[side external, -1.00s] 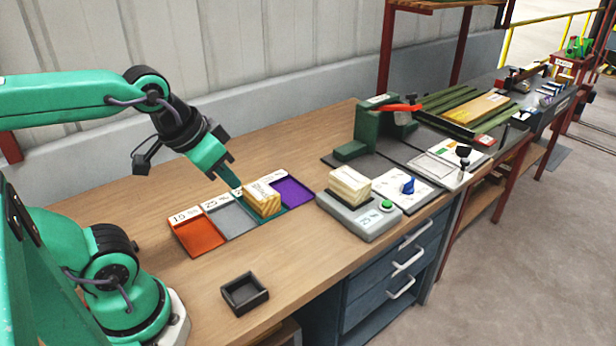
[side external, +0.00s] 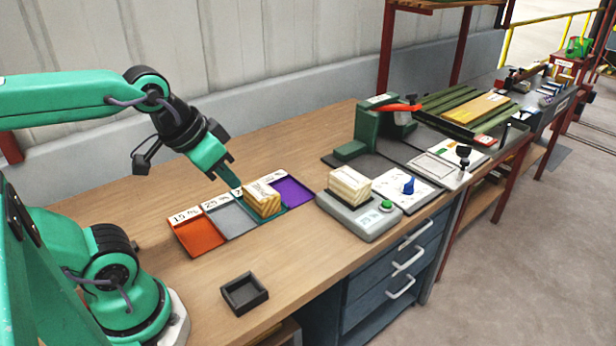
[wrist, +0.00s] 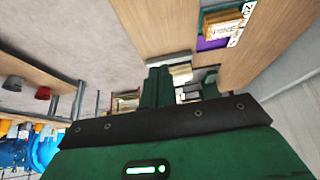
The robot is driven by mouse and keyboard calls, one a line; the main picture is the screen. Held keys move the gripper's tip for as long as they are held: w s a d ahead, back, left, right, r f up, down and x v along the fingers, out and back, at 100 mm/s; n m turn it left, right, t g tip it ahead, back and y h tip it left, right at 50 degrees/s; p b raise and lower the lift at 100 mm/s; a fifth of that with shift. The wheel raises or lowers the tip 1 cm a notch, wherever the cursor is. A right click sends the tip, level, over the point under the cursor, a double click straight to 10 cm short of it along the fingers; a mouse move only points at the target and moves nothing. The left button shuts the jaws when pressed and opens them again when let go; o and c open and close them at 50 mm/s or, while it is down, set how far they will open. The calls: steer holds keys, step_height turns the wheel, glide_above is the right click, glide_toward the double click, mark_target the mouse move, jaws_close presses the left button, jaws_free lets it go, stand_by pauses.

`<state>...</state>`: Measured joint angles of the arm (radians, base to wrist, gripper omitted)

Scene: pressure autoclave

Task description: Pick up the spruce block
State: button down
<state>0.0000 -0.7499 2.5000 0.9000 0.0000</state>
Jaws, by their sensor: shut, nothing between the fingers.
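A pale striped wood block (side external: 349,186) sits on the grey scale (side external: 360,218); I cannot read its label, so I cannot confirm it is the spruce one. A yellower wood block (side external: 262,199) lies in the green tray (side external: 279,212); its label appears to read "PINE" in the wrist view (wrist: 222,29). My gripper (side external: 233,184) is shut and empty, pointing down beside and just behind the yellower block; I cannot tell whether it touches it. The block on the scale shows partly in the wrist view (wrist: 181,76), beyond the fingers.
Orange (side external: 197,237), grey (side external: 231,219) and purple (side external: 292,190) trays flank the green one. A small black box (side external: 245,294) sits near the front edge. A green device with a red handle (side external: 400,107) stands behind the scale. The wood between trays and black box is clear.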

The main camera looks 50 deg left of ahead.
stand_by(0.4)
steer(key=shift+c, duration=2.2)
jaws_free()
